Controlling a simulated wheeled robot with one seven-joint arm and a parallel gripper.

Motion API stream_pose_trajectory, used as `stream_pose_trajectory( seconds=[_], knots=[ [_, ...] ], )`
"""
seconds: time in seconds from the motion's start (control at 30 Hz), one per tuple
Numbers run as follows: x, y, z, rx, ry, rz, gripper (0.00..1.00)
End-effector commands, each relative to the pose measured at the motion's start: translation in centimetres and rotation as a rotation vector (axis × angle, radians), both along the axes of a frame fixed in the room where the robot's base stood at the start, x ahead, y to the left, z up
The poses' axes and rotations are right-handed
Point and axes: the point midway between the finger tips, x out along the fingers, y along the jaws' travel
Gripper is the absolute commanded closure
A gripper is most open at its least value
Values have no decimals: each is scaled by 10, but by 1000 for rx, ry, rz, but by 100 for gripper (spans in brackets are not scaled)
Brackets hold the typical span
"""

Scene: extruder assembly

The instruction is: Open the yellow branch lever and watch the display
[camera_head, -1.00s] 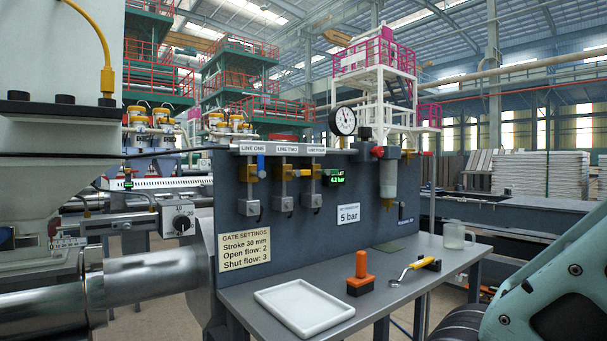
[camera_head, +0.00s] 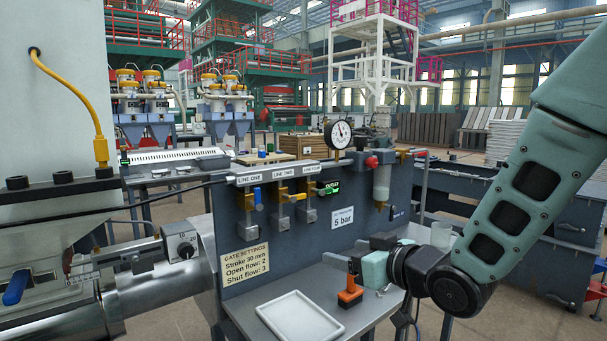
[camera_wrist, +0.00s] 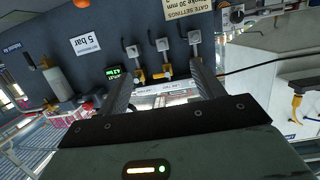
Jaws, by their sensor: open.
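On the dark panel in the head view, the yellow lever (camera_head: 294,197) sits at the LINE TWO valve, lying roughly sideways. The LINE ONE valve has a blue lever (camera_head: 258,196) hanging down. My gripper (camera_head: 382,241) is over the right side of the bench, low in front of the panel and apart from the levers. In the upside-down wrist view, my gripper (camera_wrist: 165,68) is open and empty, with the yellow valve parts (camera_wrist: 160,76) appearing between its fingers.
A round gauge (camera_head: 338,134) stands above the panel, beside a regulator with a red knob (camera_head: 372,161). A white tray (camera_head: 300,314) and an orange-handled block (camera_head: 350,293) are on the bench. A clear mug (camera_head: 441,234) is behind my wrist. Machine barrel at left.

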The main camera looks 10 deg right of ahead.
Motion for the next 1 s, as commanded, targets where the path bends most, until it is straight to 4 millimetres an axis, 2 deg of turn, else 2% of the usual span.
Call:
stream_pose_trajectory(
  seconds=[0.03, 0.1, 0.23, 0.47, 1.0],
  knots=[
    [6, -6, 25, 28, -50, 2, 33],
    [10, -12, 43, 62, -113, 9, 33],
    [14, -18, 60, 99, -179, 19, 33],
    [28, -10, 62, 109, -198, 26, 33],
    [123, 45, 63, 109, -197, 25, 33]
  ],
)
